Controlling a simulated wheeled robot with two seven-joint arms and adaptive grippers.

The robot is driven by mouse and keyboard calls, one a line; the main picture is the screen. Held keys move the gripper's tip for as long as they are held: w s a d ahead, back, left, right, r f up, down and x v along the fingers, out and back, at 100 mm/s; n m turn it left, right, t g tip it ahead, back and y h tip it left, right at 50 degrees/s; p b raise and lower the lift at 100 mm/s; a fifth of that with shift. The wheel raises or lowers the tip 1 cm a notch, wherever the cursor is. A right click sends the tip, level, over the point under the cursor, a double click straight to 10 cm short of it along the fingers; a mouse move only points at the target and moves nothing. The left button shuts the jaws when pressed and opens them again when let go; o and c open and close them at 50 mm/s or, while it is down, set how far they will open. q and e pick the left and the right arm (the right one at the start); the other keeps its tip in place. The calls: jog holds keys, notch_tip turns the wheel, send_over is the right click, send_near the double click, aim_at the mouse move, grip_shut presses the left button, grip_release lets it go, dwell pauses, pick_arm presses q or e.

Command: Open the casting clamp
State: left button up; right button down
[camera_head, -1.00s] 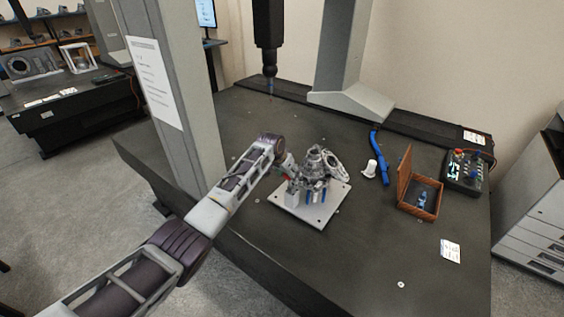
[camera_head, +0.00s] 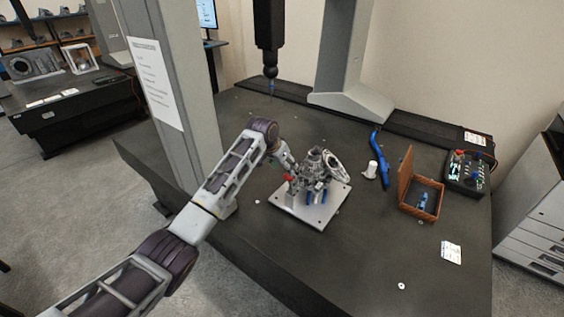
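The metal casting (camera_head: 322,160) stands on a light square fixture plate (camera_head: 318,213) on the dark table. Blue supports show under it, and a small red part (camera_head: 289,178), perhaps the clamp's handle, shows at its left side. The clamp itself is too small to make out clearly. My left arm comes in from the lower left and its wrist bends down toward the casting. My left gripper (camera_head: 285,160) is at the casting's left side, close to the red part; its fingers are too small to tell open from shut. My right gripper is not in view.
A grey column (camera_head: 170,90) stands left of my arm, and a dark probe (camera_head: 270,75) hangs behind. To the right lie a white cup-like piece (camera_head: 370,170), a blue curved tool (camera_head: 380,158), an open wooden box (camera_head: 420,195) and a control box (camera_head: 466,172). The front right table is mostly clear.

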pick_arm(q)
jog(key=shift+v, duration=1.15)
